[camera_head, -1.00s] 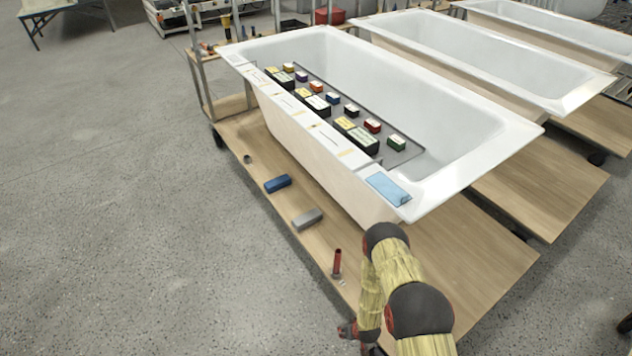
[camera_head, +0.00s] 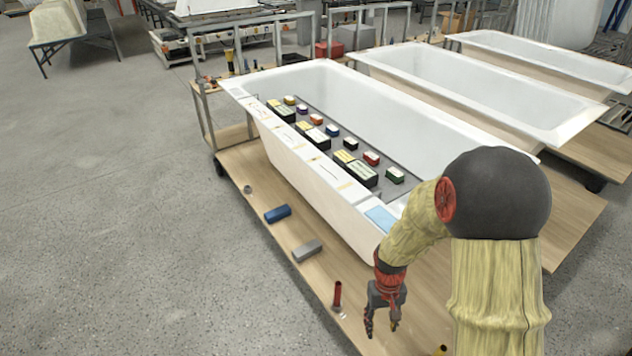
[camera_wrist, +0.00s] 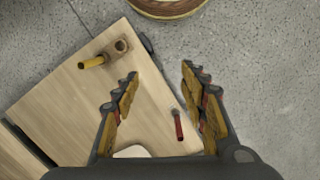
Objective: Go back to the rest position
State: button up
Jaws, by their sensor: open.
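My gripper (camera_head: 382,328) hangs pointing down at the front right in the head view, above the near end of the wooden cart. My arm bends down to it from the right and covers part of the bathtub's near end. In the wrist view the two fingers (camera_wrist: 158,82) are spread apart with nothing between their tips. Below them are the cart's wooden top and the grey floor.
A white bathtub (camera_head: 440,125) stands on a wooden cart (camera_head: 235,148), with several small boxes on a grey tray inside. Open floor (camera_head: 110,240) is left.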

jog(key=s+r+t+p, duration=0.1)
jog(key=s+r, duration=0.3)
jog(key=r, duration=0.9)
jog(key=s+r+t+p, duration=0.1)
jog(key=s+r+t, duration=0.3)
jog(key=r, duration=0.9)
jog(key=s+r+m+t+p, duration=0.1)
jog(key=s+r, duration=0.5)
jog(key=r, duration=0.7)
jog(key=shift+d+t+p, duration=0.25)
jog(key=shift+t+p, duration=0.25)
jog(key=shift+t, duration=0.2)
